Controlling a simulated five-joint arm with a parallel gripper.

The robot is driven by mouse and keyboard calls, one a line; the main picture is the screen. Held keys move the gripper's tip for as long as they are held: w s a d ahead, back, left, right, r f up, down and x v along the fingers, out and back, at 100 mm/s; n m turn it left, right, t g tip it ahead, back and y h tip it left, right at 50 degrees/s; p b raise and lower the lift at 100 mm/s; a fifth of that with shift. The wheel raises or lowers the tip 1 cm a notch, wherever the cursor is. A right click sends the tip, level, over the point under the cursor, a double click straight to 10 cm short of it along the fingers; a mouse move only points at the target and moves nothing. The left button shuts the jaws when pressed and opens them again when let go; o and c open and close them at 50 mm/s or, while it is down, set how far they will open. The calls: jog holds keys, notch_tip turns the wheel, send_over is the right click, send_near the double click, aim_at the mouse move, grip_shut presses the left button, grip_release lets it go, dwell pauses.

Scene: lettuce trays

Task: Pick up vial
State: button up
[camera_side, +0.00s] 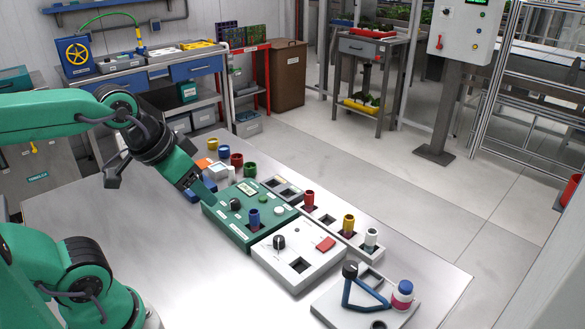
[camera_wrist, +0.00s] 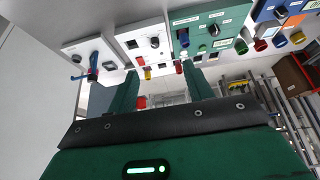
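Several small coloured cylinders that look like vials stand in the side view; I cannot tell which one the task means. A red one (camera_side: 309,198), a yellow one (camera_side: 348,223) and a white one (camera_side: 371,238) stand upright in a narrow rack. A blue one (camera_side: 254,217) stands on the green panel. My gripper (camera_side: 206,192) is at the left of the green panel. The wrist view shows its two green fingers (camera_wrist: 162,90) apart, with nothing seen held between them.
The green panel (camera_side: 235,222) and a white panel with a black knob (camera_side: 290,262) lie mid-table. The grey base (camera_side: 340,308) carries a blue bracket (camera_side: 362,294). Yellow, red and green cylinders stand at the back. The metal tabletop (camera_side: 180,270) is clear at front left.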

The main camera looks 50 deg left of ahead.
jog(key=shift+w, duration=0.1)
jog(key=m+g, duration=0.2)
jog(key=g, duration=0.3)
send_over(254, 212)
jog(key=f, duration=1.1)
jog(key=shift+s+d+f, duration=0.1)
jog(key=shift+s+f, duration=0.1)
jog(key=shift+s, duration=0.05)
jog(key=shift+w+f+g, duration=0.2)
jog(key=shift+f+g, duration=0.1)
jog(key=shift+f, duration=1.35)
jog(key=shift+a+f, duration=0.2)
jog(key=shift+f, duration=2.4)
